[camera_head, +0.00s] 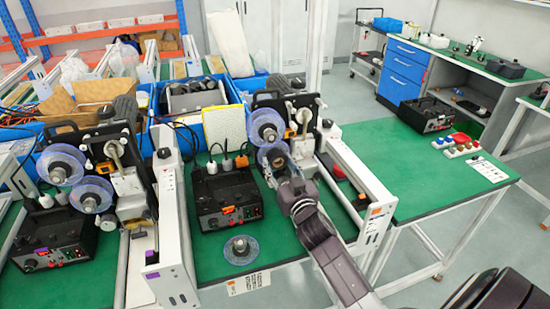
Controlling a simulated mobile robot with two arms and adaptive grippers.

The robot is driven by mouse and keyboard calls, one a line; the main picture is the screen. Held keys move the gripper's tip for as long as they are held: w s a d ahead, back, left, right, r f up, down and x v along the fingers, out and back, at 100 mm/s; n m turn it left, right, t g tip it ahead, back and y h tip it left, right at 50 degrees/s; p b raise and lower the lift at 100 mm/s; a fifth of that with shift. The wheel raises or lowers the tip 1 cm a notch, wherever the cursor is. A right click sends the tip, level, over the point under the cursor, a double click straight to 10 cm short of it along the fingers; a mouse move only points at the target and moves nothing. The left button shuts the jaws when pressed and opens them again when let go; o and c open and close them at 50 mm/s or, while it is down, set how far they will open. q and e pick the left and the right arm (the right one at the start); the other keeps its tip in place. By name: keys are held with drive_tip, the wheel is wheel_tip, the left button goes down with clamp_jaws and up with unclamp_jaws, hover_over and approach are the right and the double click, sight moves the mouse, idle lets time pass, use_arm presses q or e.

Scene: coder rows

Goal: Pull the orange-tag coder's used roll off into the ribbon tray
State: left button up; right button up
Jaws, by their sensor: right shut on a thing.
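The orange tag (376,210) is on the front end of the white rail beside the right-hand coder (297,103). This coder carries an upper translucent blue roll (262,119) and a lower roll (264,155). My right gripper (279,166) is shut on the lower roll at the coder's front. The fingers hide part of the roll, and I cannot tell whether it is still on its spindle. My left gripper is not in view. I cannot pick out the ribbon tray for certain.
A loose roll (241,249) lies on the green bench near its front edge. A black control box (226,195) stands left of my gripper. A second coder (108,160) with a purple tag (152,257) is at left. The bench's right part (420,180) is mostly clear.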

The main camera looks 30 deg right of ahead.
drive_tip(key=shift+p+v, duration=0.5)
drive_tip(key=shift+v, duration=1.7)
